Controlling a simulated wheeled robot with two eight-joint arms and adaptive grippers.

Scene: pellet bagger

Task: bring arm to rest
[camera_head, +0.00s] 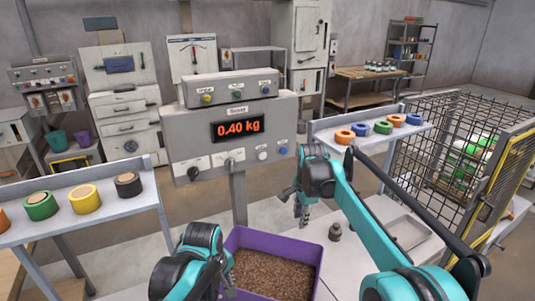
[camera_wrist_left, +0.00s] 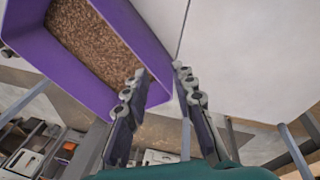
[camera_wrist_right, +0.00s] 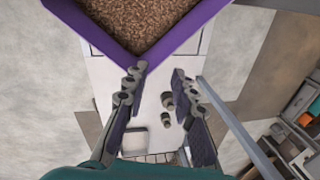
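My right gripper (camera_head: 303,212) hangs behind the purple bin, in front of the scale panel. In the right wrist view its fingers (camera_wrist_right: 159,74) are spread with nothing between them, close to a bin corner. My left arm is low at the left of the bin in the head view; its fingertips are hard to make out there. The purple bin (camera_head: 292,245) holds brown pellets (camera_head: 270,273). It also shows in the left wrist view (camera_wrist_left: 40,75) and right wrist view (camera_wrist_right: 118,52).
The scale panel (camera_head: 285,115) reads 0.40 kg. A small grey weight (camera_head: 335,232) stands right of the bin. Shelves with coloured rolls flank both sides: left (camera_head: 105,207), right (camera_head: 350,121). A wire cage (camera_head: 440,150) stands at the right.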

